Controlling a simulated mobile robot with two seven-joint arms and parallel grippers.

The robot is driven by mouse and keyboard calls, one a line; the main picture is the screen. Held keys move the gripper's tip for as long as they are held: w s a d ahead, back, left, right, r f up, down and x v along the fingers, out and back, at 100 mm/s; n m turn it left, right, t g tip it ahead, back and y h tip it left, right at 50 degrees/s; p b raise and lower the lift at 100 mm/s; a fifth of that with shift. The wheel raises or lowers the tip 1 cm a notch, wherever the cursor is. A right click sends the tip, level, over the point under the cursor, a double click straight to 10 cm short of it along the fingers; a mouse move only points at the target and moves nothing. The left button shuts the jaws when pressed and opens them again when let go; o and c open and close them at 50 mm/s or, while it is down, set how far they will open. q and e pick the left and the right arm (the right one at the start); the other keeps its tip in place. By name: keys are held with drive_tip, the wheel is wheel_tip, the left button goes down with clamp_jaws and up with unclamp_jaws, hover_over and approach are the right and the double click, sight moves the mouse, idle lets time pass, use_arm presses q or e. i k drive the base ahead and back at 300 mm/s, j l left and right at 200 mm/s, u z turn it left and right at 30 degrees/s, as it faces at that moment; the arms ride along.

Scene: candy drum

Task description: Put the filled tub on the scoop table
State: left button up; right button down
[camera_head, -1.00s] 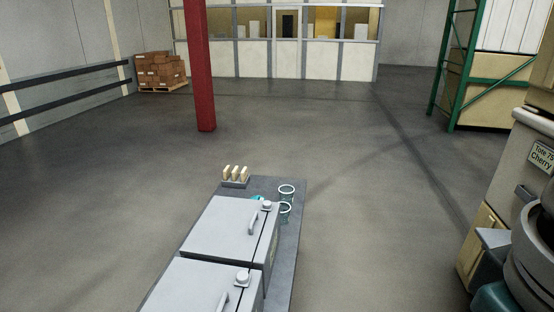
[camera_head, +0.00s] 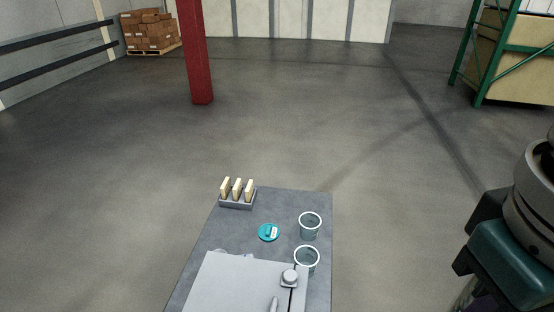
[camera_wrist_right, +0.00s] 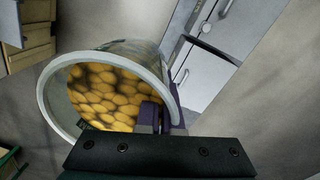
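The filled tub (camera_wrist_right: 58,112) is clear with a pale rim and holds many orange-yellow candies. In the right wrist view its mouth faces the camera. My right gripper (camera_wrist_right: 163,114) is shut on the tub's wall, with one finger inside the rim and one outside. In the head view my right arm is at the right edge, to the right of the grey table (camera_head: 220,232); the tub is hidden there. Two clear tubs, one far (camera_head: 310,226) and one near (camera_head: 306,260), stand on the table and look empty. My left gripper is not in view.
A grey lidded bin (camera_head: 235,285) covers the table's near part. A holder with three pale blocks (camera_head: 237,199) and a teal disc (camera_head: 269,232) are at its far end. A red post (camera_head: 198,55) stands beyond. The floor right of the table is clear.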

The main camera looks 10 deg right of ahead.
sight(310, 206)
drive_tip(key=i+z, duration=0.2)
drive_tip(key=i, duration=0.3)
drive_tip(key=i+j+z, duration=0.2)
drive_tip(key=i, duration=0.25)
drive_tip(key=i+j+z, duration=0.2)
drive_tip(key=i, duration=0.25)
drive_tip(key=i+j+z, duration=0.15)
drive_tip(key=i+j, duration=0.15)
drive_tip(key=i, duration=0.15)
drive_tip(key=i+j+z, duration=0.55)
drive_tip(key=z, duration=0.15)
drive_tip(key=i+j+z, duration=0.45)
drive_tip(key=j+z, duration=0.2)
drive_tip(key=j, duration=0.15)
drive_tip(key=i+j+z, duration=0.15)
drive_tip(key=j+z, duration=0.2)
drive_tip(key=j, duration=0.15)
